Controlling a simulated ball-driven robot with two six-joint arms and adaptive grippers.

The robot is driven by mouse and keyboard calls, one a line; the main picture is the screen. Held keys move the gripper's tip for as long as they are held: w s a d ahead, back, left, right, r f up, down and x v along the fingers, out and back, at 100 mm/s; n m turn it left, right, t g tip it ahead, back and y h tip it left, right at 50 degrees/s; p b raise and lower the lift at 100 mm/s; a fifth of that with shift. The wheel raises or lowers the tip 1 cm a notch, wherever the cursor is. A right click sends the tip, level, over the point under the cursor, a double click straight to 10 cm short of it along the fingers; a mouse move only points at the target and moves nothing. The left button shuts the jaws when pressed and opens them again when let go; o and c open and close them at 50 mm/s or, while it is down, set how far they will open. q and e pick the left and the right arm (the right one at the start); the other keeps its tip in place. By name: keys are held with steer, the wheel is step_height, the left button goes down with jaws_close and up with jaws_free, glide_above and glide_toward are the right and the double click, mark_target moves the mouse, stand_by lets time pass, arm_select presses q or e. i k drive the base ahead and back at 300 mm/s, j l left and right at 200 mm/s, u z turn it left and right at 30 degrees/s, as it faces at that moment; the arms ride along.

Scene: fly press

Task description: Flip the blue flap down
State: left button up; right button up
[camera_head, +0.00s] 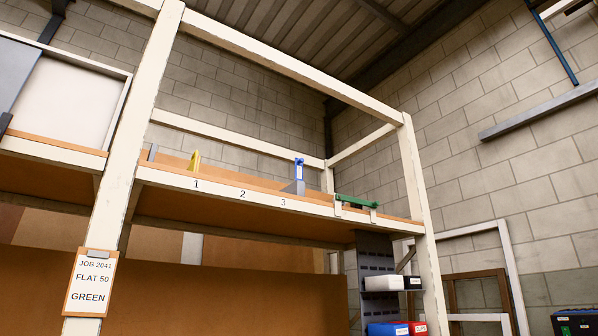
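The blue flap (299,170) stands upright on the shelf's front edge, just right of the number 3. A grey wedge-shaped piece (292,188) sits at its foot on the left. A yellow flap (195,161) also stands up, by the number 1. A green bar-like piece (357,201) lies flat along the edge at the right. Neither of my grippers shows in this view.
The white shelf beam (240,194) carries the numbers 1, 2 and 3 between two white posts. A clipboard (91,282) reading JOB 2041, FLAT 50, GREEN hangs on the left post. Blue and red bins (388,329) stand lower right.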

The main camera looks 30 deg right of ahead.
mark_target(298, 163)
steer(key=i+l+u, duration=0.1)
steer(key=l, duration=0.3)
steer(key=i+l+u, duration=0.1)
steer(key=l, duration=0.35)
steer(key=i+l, duration=0.2)
steer(key=l, duration=0.2)
steer(key=i+l+u, duration=0.15)
steer(key=l, duration=0.3)
steer(key=l+u, duration=0.1)
steer(key=l, duration=0.3)
steer(key=i, duration=0.05)
